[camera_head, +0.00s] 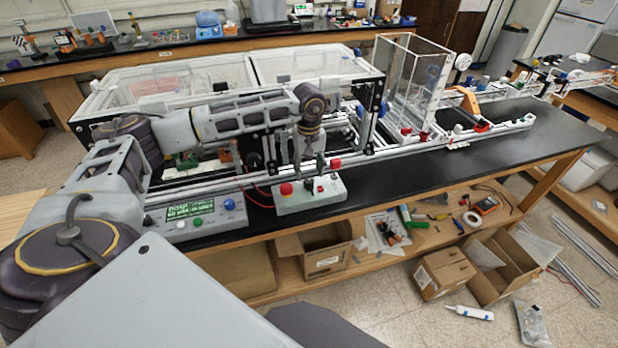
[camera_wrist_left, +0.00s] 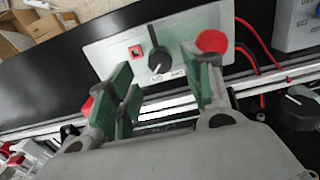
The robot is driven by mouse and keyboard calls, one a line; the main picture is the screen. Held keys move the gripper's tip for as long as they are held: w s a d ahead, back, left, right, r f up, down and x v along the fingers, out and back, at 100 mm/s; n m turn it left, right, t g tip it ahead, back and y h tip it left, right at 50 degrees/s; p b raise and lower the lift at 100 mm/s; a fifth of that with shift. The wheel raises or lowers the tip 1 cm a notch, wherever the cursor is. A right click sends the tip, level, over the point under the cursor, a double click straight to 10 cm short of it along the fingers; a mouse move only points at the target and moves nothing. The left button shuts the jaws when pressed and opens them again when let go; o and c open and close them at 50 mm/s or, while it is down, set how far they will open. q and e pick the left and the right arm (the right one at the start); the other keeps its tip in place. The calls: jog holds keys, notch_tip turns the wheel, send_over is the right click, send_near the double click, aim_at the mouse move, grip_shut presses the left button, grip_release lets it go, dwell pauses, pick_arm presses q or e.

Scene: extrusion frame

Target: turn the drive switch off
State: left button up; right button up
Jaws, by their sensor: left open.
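The drive switch is a black rotary knob (camera_wrist_left: 157,60) on a pale control box (camera_head: 308,197) at the bench's front edge. A round red button (camera_wrist_left: 211,41) and a small square red part (camera_wrist_left: 135,51) flank the knob on the panel. My left gripper (camera_head: 308,174) is over the box, pointing down. Its green-padded fingers (camera_wrist_left: 160,78) are open and empty, on either side of the knob in the picture; contact cannot be told. My right gripper is not in view.
A grey control unit with a display (camera_head: 196,213) stands left of the box. An aluminium rail runs behind the box, with red and black cables nearby. A clear-walled enclosure (camera_head: 418,85) stands further back. Black bench top (camera_head: 400,185) to the right is free.

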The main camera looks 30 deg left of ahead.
aim_at(309, 180)
pick_arm(q)
jog(key=shift+f+p, duration=0.35)
jog(key=shift+f, duration=2.05)
jog(key=shift+c, duration=0.3)
jog(key=c, duration=1)
